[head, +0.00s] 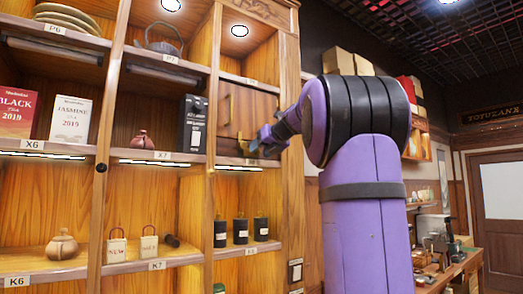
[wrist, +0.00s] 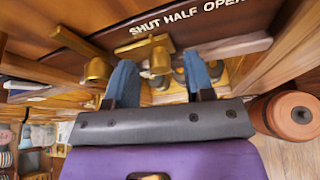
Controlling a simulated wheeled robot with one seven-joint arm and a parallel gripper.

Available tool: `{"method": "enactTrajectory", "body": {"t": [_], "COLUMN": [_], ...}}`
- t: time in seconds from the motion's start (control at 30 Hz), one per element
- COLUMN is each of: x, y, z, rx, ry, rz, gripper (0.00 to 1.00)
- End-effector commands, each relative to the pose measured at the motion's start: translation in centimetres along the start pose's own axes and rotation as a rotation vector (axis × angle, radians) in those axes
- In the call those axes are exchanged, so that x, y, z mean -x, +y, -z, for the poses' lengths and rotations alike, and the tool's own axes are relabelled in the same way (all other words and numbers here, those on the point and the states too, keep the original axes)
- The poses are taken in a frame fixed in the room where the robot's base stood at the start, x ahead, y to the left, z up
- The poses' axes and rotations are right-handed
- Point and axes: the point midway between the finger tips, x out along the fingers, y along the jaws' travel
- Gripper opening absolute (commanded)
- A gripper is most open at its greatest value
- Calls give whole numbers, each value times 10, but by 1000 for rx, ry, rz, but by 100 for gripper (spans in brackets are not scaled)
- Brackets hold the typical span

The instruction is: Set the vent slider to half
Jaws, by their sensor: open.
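The vent panel carries the label "SHUT HALF OPEN" (wrist: 190,17) in the wrist view. Several brass pieces sit below the label. One brass knob (wrist: 160,60) stands between the blue fingers of my gripper (wrist: 160,80), roughly below the word SHUT. Another brass piece (wrist: 95,70) is left of the fingers. I cannot tell which piece is the slider, or whether a finger touches brass. In the head view my gripper (head: 262,143) is at the front of the wooden panel (head: 248,112) in the upper right compartment. My gripper is open.
Black canisters (head: 241,230) stand on the shelf below. A reddish-brown round object (wrist: 292,115) is close to the right of my gripper in the wrist view.

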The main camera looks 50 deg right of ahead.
Motion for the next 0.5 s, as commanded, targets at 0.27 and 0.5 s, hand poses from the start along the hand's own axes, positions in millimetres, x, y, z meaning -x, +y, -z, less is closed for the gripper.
{"method": "enactTrajectory", "body": {"t": [0.27,0.5], "x": [0,1], "y": [0,0], "z": [0,0], "rx": [0,0], "ry": [-1,-1], "rz": [0,0], "gripper": [26,0]}}
